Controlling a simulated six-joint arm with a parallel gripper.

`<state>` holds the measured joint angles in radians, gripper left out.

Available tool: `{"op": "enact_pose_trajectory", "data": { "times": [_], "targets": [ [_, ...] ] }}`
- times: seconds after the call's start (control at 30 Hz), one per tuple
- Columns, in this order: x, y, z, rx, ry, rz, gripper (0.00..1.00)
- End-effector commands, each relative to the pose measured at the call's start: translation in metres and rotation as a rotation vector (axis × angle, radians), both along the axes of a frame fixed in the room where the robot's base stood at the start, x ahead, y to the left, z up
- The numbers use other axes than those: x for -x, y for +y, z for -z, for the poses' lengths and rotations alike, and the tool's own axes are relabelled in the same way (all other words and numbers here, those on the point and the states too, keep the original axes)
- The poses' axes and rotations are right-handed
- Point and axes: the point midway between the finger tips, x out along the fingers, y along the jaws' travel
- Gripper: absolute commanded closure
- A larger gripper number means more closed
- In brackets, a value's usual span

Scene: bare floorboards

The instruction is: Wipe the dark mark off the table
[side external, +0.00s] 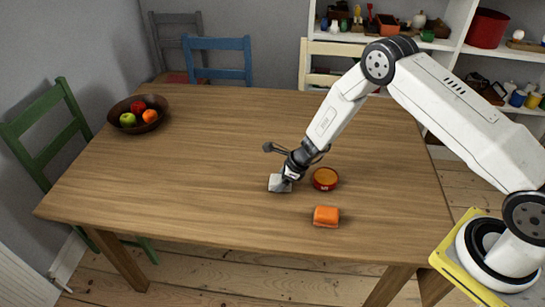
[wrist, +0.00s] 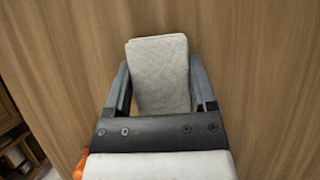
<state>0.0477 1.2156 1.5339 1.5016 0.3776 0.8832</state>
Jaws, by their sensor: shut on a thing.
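My gripper (side external: 288,176) is shut on a light grey cloth or pad (side external: 278,184), low at the surface of the wooden table (side external: 190,150). In the wrist view the pad (wrist: 160,75) sits between the two fingers of my gripper (wrist: 160,85) and sticks out beyond them. I cannot tell whether the pad touches the wood. No dark mark shows on the table in either view; the patch under the pad and gripper is hidden.
A round red tin with an orange top (side external: 325,178) stands just right of my gripper. An orange block with a pale base (side external: 326,216) lies nearer the front edge. A fruit bowl (side external: 116,123) is at the far left.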

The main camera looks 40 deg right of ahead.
Motion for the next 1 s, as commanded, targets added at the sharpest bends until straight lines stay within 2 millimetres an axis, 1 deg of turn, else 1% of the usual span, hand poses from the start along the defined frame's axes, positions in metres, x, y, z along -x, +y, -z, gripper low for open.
{"op": "enact_pose_trajectory", "data": {
  "times": [0.03, 0.6, 0.8, 1.0],
  "targets": [
    [-0.002, 0.001, -0.017, 0.0, -0.007, -0.001, 0.92],
    [-0.002, 0.001, -0.067, -0.001, -0.005, -0.002, 0.92],
    [-0.001, 0.001, -0.076, 0.0, -0.004, -0.001, 0.92],
    [-0.001, 0.001, -0.077, -0.001, -0.003, 0.0, 0.92]
  ]
}}
